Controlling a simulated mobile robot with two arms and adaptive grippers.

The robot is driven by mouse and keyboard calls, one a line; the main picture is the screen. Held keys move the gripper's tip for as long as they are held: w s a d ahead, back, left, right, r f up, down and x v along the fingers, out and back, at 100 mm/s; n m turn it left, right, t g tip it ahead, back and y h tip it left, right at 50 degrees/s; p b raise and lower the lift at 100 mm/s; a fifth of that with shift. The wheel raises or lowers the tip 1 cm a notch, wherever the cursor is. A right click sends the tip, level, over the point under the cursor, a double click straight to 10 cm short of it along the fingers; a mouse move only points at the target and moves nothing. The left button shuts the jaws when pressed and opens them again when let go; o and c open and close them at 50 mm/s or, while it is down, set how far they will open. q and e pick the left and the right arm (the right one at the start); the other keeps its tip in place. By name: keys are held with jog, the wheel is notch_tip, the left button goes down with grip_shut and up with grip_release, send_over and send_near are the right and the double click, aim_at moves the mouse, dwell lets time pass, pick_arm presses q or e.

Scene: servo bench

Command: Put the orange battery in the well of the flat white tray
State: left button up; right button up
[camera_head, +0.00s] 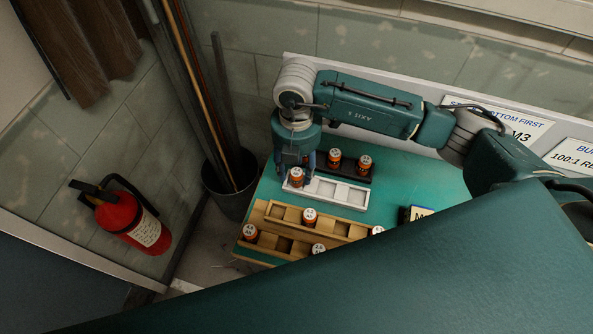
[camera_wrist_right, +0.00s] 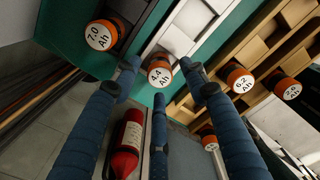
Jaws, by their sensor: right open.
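The flat white tray (camera_head: 337,193) lies on the green bench, with empty wells to the right. An orange battery (camera_head: 296,178) with a white top stands upright at the tray's left end; I cannot tell whether it is fully seated in a well. My right gripper (camera_head: 296,165) is open, pointing down around this battery. In the right wrist view the battery (camera_wrist_right: 160,74) shows between the spread fingers, its label partly hidden, and the white tray (camera_wrist_right: 177,41) runs up beyond it. My left gripper is not in view.
A black tray (camera_head: 349,172) with two orange batteries (camera_head: 364,163) lies just behind the white tray. Wooden racks (camera_head: 340,228) with several more batteries (camera_head: 310,217) lie in front. A bin (camera_head: 232,202) of poles and a fire extinguisher (camera_head: 132,222) stand left of the bench.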

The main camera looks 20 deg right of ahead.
aim_at(297, 172)
notch_tip(297, 172, up, 10)
jog(key=b, duration=0.2)
jog(key=shift+r+b, duration=0.15)
jog(key=shift+b, duration=0.2)
